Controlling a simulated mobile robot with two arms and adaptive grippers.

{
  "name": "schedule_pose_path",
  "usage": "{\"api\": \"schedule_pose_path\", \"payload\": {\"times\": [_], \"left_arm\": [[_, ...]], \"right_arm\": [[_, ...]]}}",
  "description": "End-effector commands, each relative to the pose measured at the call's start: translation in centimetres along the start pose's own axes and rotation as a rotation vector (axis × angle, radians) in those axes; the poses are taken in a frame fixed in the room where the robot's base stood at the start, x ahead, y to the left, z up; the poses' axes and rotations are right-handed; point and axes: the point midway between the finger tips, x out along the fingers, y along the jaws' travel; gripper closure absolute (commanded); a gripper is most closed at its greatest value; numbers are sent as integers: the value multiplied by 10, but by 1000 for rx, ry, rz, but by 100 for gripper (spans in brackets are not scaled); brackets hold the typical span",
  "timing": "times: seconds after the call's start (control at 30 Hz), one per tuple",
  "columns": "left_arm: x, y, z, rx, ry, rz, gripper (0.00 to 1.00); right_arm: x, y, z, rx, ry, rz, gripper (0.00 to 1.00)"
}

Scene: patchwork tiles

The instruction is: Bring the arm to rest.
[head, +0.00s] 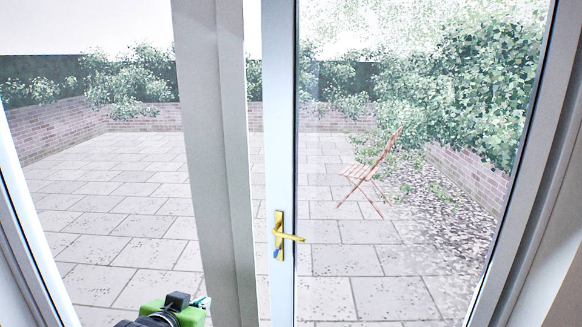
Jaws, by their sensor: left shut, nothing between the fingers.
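My left gripper (203,302), green and black, shows at the bottom of the head view, left of the middle. Its fingers are shut and hold nothing. It is apart from the brass door handle (290,237), which sits up and to the right of it on a white-framed glass door (281,130). My right gripper is not in view.
A white upright (216,150) stands between the gripper and the handle side. White frame sides (545,200) close in at the far right. Beyond lie a paved patio (120,200), a folding wooden chair (368,172), a brick wall (60,130) and bushes (450,90).

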Motion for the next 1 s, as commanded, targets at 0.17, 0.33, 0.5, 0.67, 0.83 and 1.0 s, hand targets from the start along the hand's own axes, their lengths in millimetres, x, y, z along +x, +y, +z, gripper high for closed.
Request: {"api": "schedule_pose_path", "payload": {"times": [0.17,0.33,0.5,0.67,0.83,1.0], "left_arm": [[-21,22,132,-14,-228,30,100],[-60,38,227,-23,-411,50,100],[-98,48,288,-30,-541,63,100],[-132,55,330,-34,-644,73,100],[-126,61,367,-34,-698,79,100],[-90,68,408,-32,-716,83,100]], "right_arm": [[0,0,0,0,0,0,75],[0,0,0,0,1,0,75],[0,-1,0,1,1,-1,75],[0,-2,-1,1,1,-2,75],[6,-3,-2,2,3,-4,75],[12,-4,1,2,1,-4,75]]}}
